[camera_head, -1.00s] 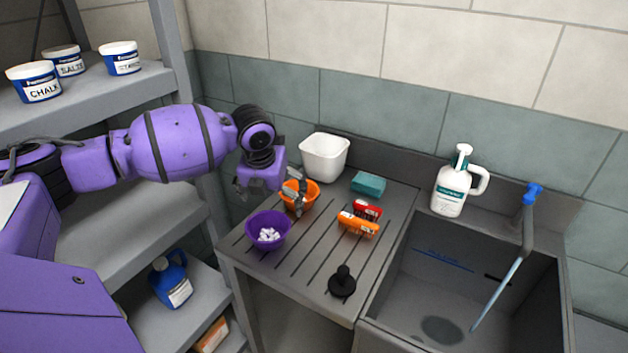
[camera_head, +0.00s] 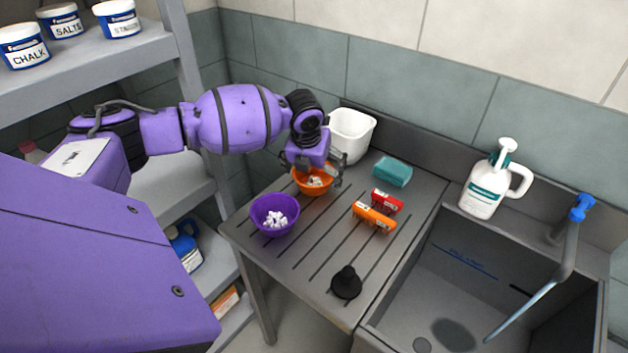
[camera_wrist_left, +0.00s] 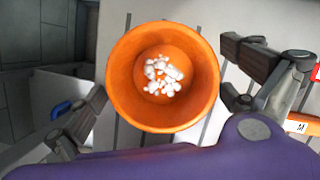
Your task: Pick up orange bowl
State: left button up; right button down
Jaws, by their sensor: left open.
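The orange bowl (camera_head: 313,188) stands upright on the grooved metal drainboard (camera_head: 300,264), with small white pieces inside. In the left wrist view the bowl (camera_wrist_left: 203,91) fills the middle, with its white contents (camera_wrist_left: 160,76) in plain sight. My left gripper (camera_head: 312,172) is over the bowl and partly covers it in the head view. My right gripper is not in view.
A purple bowl (camera_head: 263,211) with white pieces stands close by at the front left. A white tub (camera_head: 352,134) is behind. A teal block (camera_head: 392,171), red packet (camera_head: 387,201), orange packet (camera_head: 374,217) and black plunger-like item (camera_head: 346,283) are on the drainboard. The sink (camera_head: 480,290) is right.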

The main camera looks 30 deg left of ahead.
pick_arm(q)
jog(key=shift+w+f, duration=0.1)
jog(key=shift+f, duration=0.3)
jog(key=shift+c, duration=0.5)
jog(key=c, duration=0.9)
jog(key=shift+r, duration=0.1)
jog(key=shift+c, duration=0.4)
